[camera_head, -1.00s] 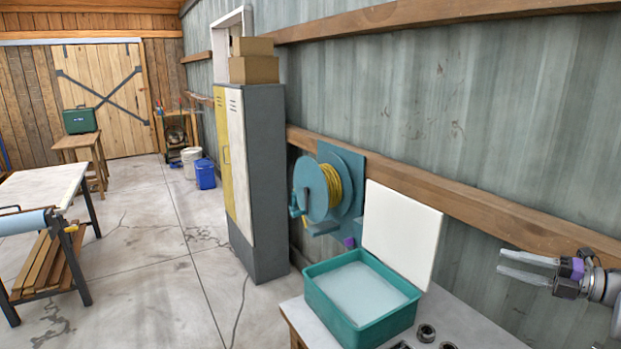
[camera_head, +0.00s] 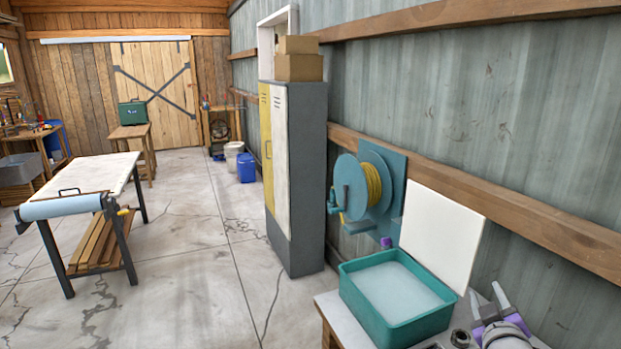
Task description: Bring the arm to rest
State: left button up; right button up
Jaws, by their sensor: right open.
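My right gripper (camera_head: 487,296) shows at the lower right, with its two pale fingers apart and pointing away from me. Nothing shows between the fingers. It appears just right of the teal tub (camera_head: 436,325), at the right part of the small workbench; its height above the bench top is hard to tell. Purple parts show at the base of the fingers. Most of the right arm is cut off by the lower picture edge. My left gripper is not in view.
The tub with pale contents stands on the bench (camera_head: 332,310), before a white panel (camera_head: 440,232). Dark ring parts (camera_head: 460,338) lie near the gripper. A hose reel (camera_head: 350,187) and tall locker (camera_head: 300,170) stand along the wall. Open floor (camera_head: 200,290) lies left.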

jog(key=s+a+f+m+g+y, duration=0.2)
jog(key=s+a+f+g, duration=0.3)
jog(key=s+a+f, duration=0.3)
jog(key=s+a+f+m+g+y, duration=0.1)
jog(key=s+a+f+g+y, duration=0.2)
jog(key=s+a+f, duration=0.6)
jog(key=s+f+g, duration=0.1)
jog(key=s+f, duration=0.5)
jog(key=f, duration=0.1)
jog(key=shift+s+a+f+m+g+y, duration=0.15)
jog(key=shift+s+a+m+g+y, duration=0.15)
jog(key=shift+s+m+g, duration=0.1)
jog(key=shift+d, duration=0.1)
